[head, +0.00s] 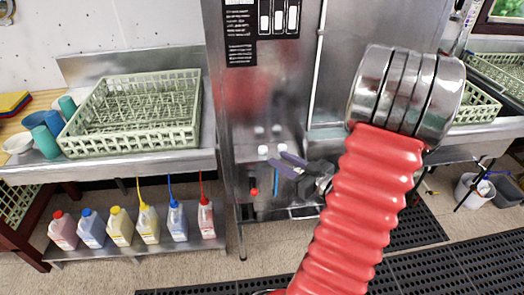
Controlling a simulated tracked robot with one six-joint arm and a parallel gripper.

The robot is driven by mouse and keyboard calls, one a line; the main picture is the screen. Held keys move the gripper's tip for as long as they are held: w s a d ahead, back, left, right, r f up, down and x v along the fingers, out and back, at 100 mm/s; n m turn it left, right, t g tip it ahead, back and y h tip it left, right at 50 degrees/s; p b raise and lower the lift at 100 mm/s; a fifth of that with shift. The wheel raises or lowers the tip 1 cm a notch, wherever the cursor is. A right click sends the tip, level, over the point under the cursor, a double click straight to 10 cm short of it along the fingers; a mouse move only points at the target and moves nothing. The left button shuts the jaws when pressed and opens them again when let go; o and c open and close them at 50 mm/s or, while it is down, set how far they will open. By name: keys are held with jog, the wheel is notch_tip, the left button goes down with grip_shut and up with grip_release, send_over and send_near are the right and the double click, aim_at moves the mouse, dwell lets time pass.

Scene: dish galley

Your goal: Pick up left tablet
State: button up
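Two small white pieces, which look like the tablets, sit side by side on the steel front of the machine in the middle of the head view. The left tablet (263,150) is the one farther from my arm. The right tablet (282,148) is close to my gripper. Two paler white shapes above them look like reflections. My gripper (279,160) has dark purple fingers pointing left, apart at the tips, with nothing seen between them. It appears just below and right of the left tablet; the depth gap is unclear. My red ribbed arm hides the area to the right.
A green dish rack (130,145) stands on the left steel counter (180,165), with cups (45,142) beside it. Several bottles (150,225) stand on the shelf below. A red knob (254,192) is under the tablets. Black mats (455,262) cover the floor at right.

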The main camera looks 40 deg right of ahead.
aim_at(265, 150)
jog(key=shift+w+f, duration=0.2)
jog(key=shift+w, duration=1)
jog(key=shift+w, duration=0.1)
jog(key=shift+w+d+f, duration=0.1)
jog(key=shift+w+f, duration=0.05)
jog(key=shift+w, duration=1.1)
jog(key=shift+w+f, duration=0.15)
jog(key=shift+w, duration=1.1)
jog(key=c, duration=0.7)
jog(key=shift+r, duration=5)
